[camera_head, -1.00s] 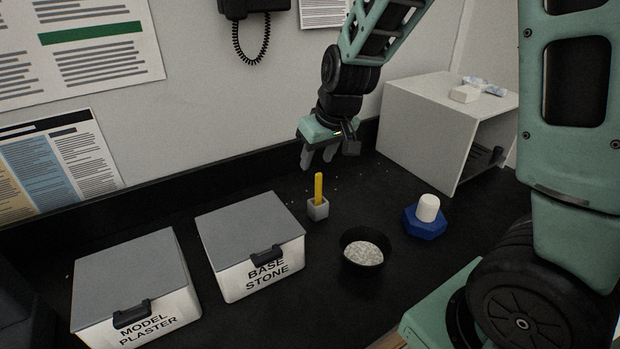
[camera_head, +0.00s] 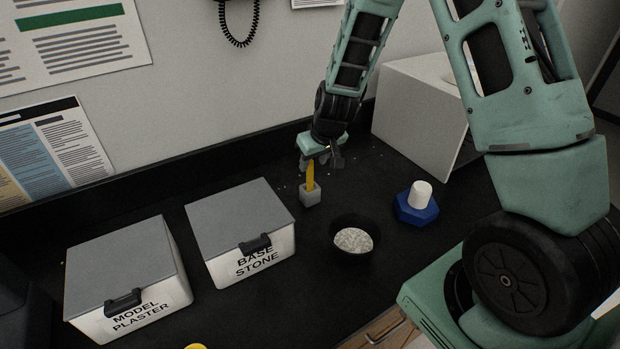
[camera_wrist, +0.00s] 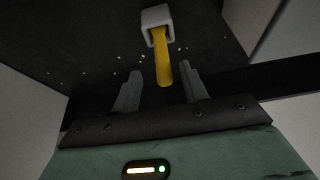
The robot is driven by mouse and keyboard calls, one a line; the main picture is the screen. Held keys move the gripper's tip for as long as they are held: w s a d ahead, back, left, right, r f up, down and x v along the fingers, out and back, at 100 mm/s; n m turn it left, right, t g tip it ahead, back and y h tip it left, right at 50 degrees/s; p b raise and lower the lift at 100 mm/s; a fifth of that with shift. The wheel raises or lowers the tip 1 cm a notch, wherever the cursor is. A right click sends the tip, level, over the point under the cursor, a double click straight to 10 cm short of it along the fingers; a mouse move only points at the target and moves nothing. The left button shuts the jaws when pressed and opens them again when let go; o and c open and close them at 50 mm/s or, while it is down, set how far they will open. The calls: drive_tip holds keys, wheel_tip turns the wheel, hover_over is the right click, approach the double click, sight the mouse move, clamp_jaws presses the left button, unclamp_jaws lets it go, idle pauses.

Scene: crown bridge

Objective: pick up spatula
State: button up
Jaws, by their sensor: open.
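The spatula, seen as a yellow handle (camera_head: 310,177), stands upright in a small grey holder (camera_head: 311,196) on the black counter. Its lower end is hidden inside the holder. My gripper (camera_head: 321,163) is open, close behind and above the handle. In the wrist view the yellow handle (camera_wrist: 163,62) reaches toward the gap between my two open fingers (camera_wrist: 160,85), with its end near the fingertips. The holder (camera_wrist: 156,15) shows at the top of that view. I see no contact between fingers and handle.
A black bowl of pale powder (camera_head: 354,240) and a blue base with a white cylinder (camera_head: 417,203) stand to the right. The Base Stone bin (camera_head: 240,225) and Model Plaster bin (camera_head: 127,275) are at left. A white open box (camera_head: 425,110) stands behind at right.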

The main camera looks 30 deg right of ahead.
sight(309, 170)
drive_tip(key=shift+a+p+x, duration=0.2)
drive_tip(key=shift+p+x, duration=0.95)
drive_tip(key=shift+x, duration=1.4)
drive_tip(key=shift+w, duration=0.1)
clamp_jaws()
